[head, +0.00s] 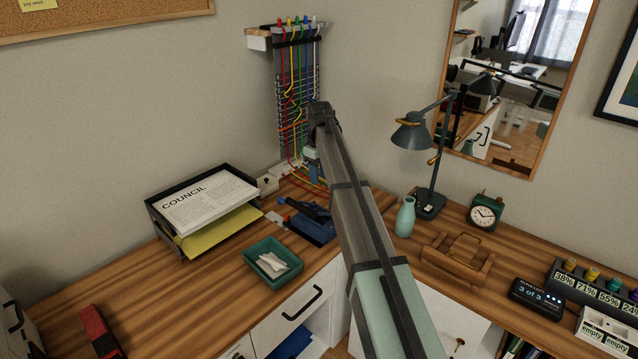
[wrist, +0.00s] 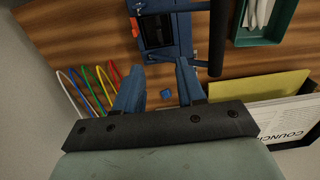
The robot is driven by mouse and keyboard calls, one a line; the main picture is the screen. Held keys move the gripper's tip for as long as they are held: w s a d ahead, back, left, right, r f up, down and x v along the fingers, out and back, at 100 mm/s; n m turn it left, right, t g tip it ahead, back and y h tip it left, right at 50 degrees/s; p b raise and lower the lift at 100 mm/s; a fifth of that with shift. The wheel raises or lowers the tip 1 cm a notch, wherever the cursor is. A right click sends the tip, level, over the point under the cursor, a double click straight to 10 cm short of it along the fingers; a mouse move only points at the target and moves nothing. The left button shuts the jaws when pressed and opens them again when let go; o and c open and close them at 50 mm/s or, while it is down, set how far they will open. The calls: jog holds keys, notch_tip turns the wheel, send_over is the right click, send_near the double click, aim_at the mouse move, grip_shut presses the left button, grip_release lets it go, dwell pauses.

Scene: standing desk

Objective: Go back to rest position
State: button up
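My arm reaches from the bottom of the head view toward the desk corner, below the cable rack. My gripper (wrist: 160,72) points down over the wooden desk. In the wrist view its two blue fingers stand apart with a gap between them, and nothing is held. A blue device with a dark handle (head: 312,226) lies on the desk near the gripper and also shows in the wrist view (wrist: 160,35).
Colored cables (head: 297,85) hang from the wall rack beside my arm. A paper tray (head: 200,213) and a green tray (head: 255,274) stand left.

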jog(key=shift+r, duration=0.25)
jog(key=s+d+f+y, duration=0.1)
jog(key=s+d+f, duration=0.15)
jog(key=s, duration=0.75)
jog(key=s+d+f+m+g, duration=0.1)
jog(key=s+d+f+m, duration=0.1)
jog(key=s+f, duration=0.85)
jog(key=s+d+f+m+g, duration=0.15)
jog(key=s+f, duration=0.35)
jog(key=f, duration=1)
jog(key=s+d+f+m+g, duration=0.2)
jog(key=s+f, duration=0.6)
jog(key=f, duration=0.4)
jog(key=s+d+f+m, duration=0.1)
jog(key=s+f, duration=0.3)
jog(key=s, duration=0.6)
jog(key=s+d+f+m+g, duration=0.1)
jog(key=s+f, duration=0.4)
jog(key=s, duration=0.5)
jog(key=s+d+f+m+g+h, duration=0.1)
jog(key=s+f, duration=0.4)
jog(key=s, duration=0.5)
jog(key=shift+s+d+f, duration=0.15)
jog(key=shift+s+f, duration=0.1)
jog(key=shift+s, duration=0.1)
jog(key=shift+m, duration=0.25)
jog(key=shift+c, duration=0.5)
